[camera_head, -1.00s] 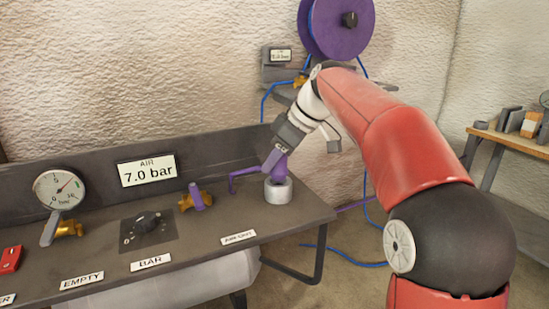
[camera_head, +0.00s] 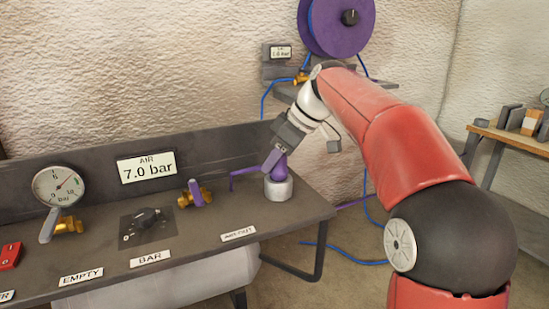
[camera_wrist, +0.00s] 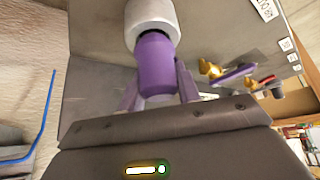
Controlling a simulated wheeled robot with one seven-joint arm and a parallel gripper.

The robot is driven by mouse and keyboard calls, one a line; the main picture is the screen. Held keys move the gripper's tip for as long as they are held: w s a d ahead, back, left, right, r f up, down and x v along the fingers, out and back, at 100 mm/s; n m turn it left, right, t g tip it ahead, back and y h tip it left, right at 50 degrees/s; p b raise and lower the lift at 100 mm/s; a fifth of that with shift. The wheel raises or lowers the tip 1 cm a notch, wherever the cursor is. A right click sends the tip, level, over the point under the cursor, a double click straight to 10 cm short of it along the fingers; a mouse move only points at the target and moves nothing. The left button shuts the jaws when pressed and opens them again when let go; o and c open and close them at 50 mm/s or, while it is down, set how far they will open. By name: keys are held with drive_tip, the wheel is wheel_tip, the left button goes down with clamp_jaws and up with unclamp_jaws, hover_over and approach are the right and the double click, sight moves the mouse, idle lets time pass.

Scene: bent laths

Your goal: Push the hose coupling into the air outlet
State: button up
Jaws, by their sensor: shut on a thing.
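The purple hose coupling (camera_head: 279,171) stands at the mouth of the pale grey air outlet (camera_head: 278,189), near the right end of the dark bench. My gripper (camera_head: 275,160) is shut on the coupling from above. In the wrist view the coupling (camera_wrist: 155,65) sits between the purple fingers (camera_wrist: 157,88), and its far end meets the dark opening of the outlet (camera_wrist: 150,22). The two look in line. How deep the coupling sits inside is hidden.
The gauge (camera_head: 58,187) and display (camera_head: 147,168) are farther left. A purple hose reel (camera_head: 337,25) hangs behind my arm.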

drive_tip(key=shift+f+b, duration=0.45)
drive_tip(key=shift+f, duration=0.25)
idle(0.7)
drive_tip(key=o, duration=1.6)
drive_tip(key=shift+r, duration=0.1)
drive_tip(key=shift+r+p, duration=3.6)
drive_tip(key=shift+r, duration=0.15)
drive_tip(key=shift+f, duration=0.1)
